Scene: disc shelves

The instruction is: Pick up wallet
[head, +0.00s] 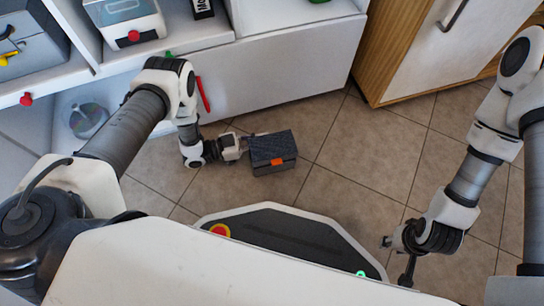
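No thing in the head view can be clearly told as a wallet. A dark grey box-like case (272,146) with an orange latch sits on the tiled floor in front of the white shelf unit. My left gripper (244,146) is low beside the case's left side, its fingertips at or very near that side. Whether they touch or grip it cannot be told, as the fingers are small and partly hidden. My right gripper (396,260) is at the lower right, away from the case, with its fingers apart and nothing visible between them.
A white shelf unit (270,75) stands behind the case, with red and green pegs along its edges. A dark toolbox (32,52) and a white container (126,22) stand on it. A wooden-sided cabinet (388,55) is at the upper right. Tiled floor (360,155) is clear right of the case.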

